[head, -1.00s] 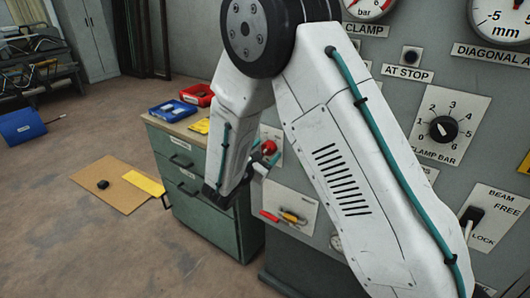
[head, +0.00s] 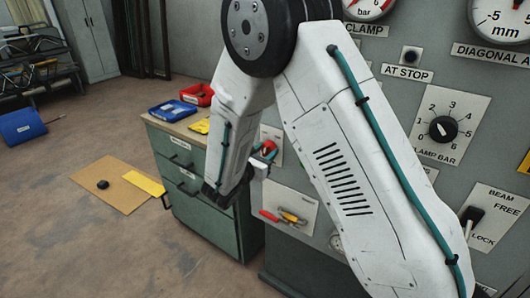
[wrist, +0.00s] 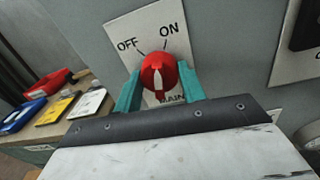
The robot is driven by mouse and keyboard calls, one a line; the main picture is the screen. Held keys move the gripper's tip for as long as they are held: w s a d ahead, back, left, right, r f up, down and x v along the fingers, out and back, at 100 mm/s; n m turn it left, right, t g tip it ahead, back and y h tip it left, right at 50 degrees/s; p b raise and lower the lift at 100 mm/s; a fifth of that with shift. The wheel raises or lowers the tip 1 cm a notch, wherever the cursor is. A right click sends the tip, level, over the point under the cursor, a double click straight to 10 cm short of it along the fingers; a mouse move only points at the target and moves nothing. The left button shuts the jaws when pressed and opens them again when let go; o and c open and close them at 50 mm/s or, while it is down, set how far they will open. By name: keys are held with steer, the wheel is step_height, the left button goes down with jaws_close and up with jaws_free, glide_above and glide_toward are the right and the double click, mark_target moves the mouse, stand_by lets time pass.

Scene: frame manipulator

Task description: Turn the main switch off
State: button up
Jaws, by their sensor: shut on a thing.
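The main switch is a red round knob (wrist: 158,73) with a white pointer mark, on a white plate (wrist: 124,37) labelled OFF at left and ON at right. The pointer stands roughly upright in the wrist view; I cannot tell exactly which label it meets. My gripper (wrist: 158,88) has its two teal fingers on either side of the knob and is shut on it. The lower part of the plate, with the word MAIN, is partly hidden. In the head view the knob (head: 269,146) shows small beside my gripper (head: 263,154).
A clamp bar dial (head: 443,128) is on the panel at right.

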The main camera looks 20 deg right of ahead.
steer(key=n, duration=0.4)
steer(key=shift+n+g, duration=0.3)
steer(key=shift+n, duration=1.9)
steer(key=o, duration=1)
steer(key=shift+a, duration=0.1)
steer(key=shift+c, duration=0.2)
steer(key=shift+a, duration=0.1)
steer(key=v, duration=0.7)
steer(key=shift+s+a, duration=0.2)
steer(key=shift+a, duration=0.1)
